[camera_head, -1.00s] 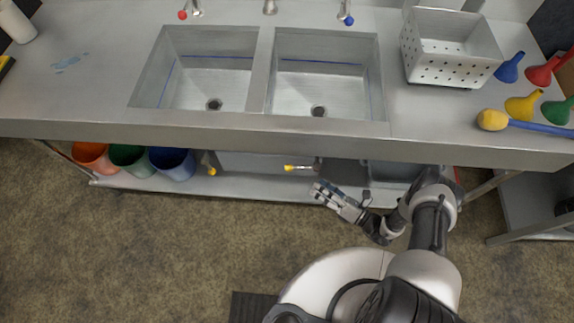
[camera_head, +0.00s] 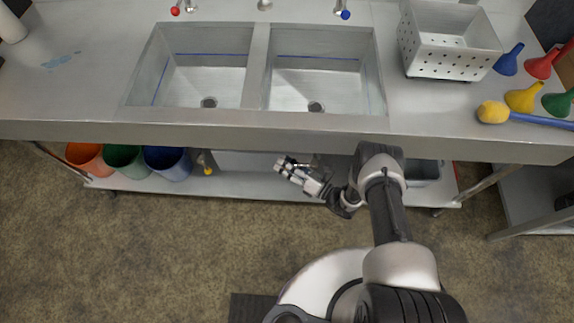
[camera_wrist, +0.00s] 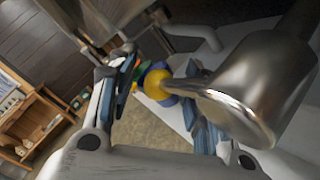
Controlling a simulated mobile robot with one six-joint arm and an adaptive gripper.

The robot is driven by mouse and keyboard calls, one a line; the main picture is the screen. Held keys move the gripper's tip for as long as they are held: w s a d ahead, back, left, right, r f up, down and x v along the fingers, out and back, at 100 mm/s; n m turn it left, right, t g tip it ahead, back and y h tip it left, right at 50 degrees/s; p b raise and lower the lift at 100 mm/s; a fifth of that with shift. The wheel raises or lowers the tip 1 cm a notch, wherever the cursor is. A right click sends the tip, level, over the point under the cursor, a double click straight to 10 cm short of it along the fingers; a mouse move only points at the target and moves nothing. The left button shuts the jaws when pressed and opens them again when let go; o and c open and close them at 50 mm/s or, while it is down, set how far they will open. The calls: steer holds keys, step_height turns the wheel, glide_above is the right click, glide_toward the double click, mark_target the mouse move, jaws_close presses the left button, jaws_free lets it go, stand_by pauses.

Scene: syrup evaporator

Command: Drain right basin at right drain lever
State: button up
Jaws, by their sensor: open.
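The right basin (camera_head: 313,83) is the right one of two steel sinks, and its bottom shows no clear standing water. The right drain lever (camera_wrist: 184,87), a metal rod with a yellow tip, sticks out from a wide metal drain pipe (camera_wrist: 265,85) in the wrist view. My gripper (camera_head: 284,166) is under the counter front and hides that lever in the head view. In the wrist view my gripper (camera_wrist: 160,105) is open, with the yellow tip showing between its fingers and the rod crossing above the right finger. I cannot tell whether they touch.
The left drain lever (camera_head: 207,168) with a yellow tip hangs under the left basin (camera_head: 205,80). Orange (camera_head: 87,157), green (camera_head: 124,160) and blue (camera_head: 167,162) buckets stand on the lower shelf (camera_head: 240,186). The counter's front edge (camera_head: 210,131) overhangs my gripper.

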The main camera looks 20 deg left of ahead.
steer(key=shift+c, duration=0.5)
jaws_close()
